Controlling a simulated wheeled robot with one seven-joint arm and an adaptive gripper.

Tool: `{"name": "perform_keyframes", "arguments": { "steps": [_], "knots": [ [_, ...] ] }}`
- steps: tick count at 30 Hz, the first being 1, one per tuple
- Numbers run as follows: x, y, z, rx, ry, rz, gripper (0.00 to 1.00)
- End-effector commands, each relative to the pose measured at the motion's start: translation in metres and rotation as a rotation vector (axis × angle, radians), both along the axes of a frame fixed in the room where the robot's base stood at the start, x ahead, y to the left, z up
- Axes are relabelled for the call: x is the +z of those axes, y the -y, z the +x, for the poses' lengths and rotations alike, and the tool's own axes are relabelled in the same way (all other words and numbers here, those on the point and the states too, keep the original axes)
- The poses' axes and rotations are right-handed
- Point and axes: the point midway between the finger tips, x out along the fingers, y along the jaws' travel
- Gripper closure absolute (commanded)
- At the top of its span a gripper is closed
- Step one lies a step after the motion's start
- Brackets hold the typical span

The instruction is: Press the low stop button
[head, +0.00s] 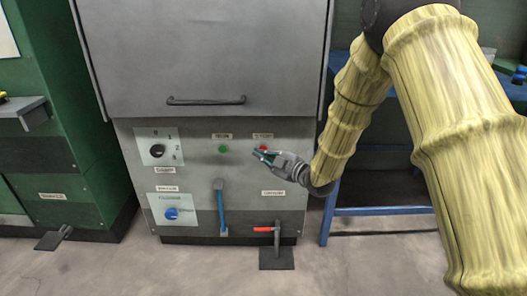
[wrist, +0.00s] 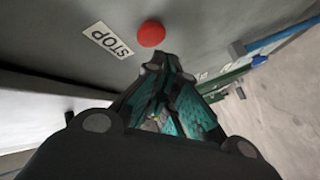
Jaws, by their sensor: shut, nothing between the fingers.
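The red stop button (wrist: 151,33) is round and sits on the grey panel beside a white label reading STOP (wrist: 107,40). In the head view, a bit of the red button (head: 263,148) shows just above my fingertips, under a small label. My gripper (head: 262,155) is shut and empty, pointing left at the panel front. In the wrist view, the fingertips of my gripper (wrist: 170,60) lie just below and right of the button. I cannot tell whether they touch it; the button's face is not covered there.
A green button (head: 223,149) is left of my gripper. A dial (head: 157,151), a blue knob (head: 171,214), a blue lever (head: 221,205) and a red-handled lever (head: 264,229) are on the same panel. A blue table frame (head: 325,220) stands at right.

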Motion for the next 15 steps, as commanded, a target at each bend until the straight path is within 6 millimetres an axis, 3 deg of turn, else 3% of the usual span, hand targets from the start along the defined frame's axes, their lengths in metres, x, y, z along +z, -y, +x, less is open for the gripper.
{"name": "perform_keyframes", "arguments": {
  "steps": [15],
  "knots": [
    [0.0012,-0.0002,0.0049,0.000,0.002,0.000,1.00]
  ]
}}
